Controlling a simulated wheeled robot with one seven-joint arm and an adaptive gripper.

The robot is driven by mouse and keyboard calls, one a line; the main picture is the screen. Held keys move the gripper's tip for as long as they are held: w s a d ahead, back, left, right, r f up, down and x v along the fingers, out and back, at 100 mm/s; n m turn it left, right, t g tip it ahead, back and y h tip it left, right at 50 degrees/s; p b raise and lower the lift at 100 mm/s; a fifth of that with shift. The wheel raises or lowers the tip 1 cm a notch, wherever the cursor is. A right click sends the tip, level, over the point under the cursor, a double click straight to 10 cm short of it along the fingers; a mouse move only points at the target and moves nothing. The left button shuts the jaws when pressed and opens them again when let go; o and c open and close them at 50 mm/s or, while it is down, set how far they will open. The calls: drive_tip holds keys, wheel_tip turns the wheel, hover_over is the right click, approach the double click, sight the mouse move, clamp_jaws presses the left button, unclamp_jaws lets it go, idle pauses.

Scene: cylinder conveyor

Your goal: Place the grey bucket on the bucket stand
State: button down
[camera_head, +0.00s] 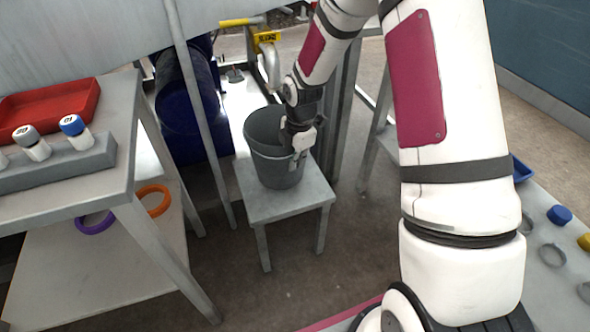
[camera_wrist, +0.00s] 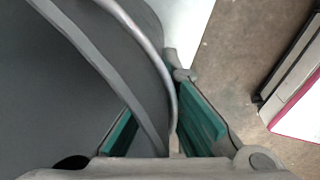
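The grey bucket (camera_head: 268,160) stands upright on a small grey stand (camera_head: 303,203) in the head view. My gripper (camera_head: 300,150) points down at the bucket's right rim. In the wrist view the bucket (camera_wrist: 45,110) fills the left side, with its rim and a light grey curved handle running between the green finger pads. My gripper (camera_wrist: 160,112) straddles the bucket wall, one pad inside and one outside. The fingers look apart, with a narrow gap beside the outer pad. The fingertips are partly hidden by the rim.
A grey table (camera_head: 120,170) at left holds a red tray (camera_head: 50,102) and a rack (camera_head: 60,168) with capped cylinders. Orange (camera_head: 153,200) and purple (camera_head: 95,224) rings lie on its lower shelf. A dark blue drum (camera_head: 188,105) is behind. A thin post stands left of the bucket.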

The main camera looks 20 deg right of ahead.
drive_tip(key=shift+f+b, duration=0.75)
drive_tip(key=shift+f, duration=0.9)
drive_tip(key=c, duration=1.8)
unclamp_jaws()
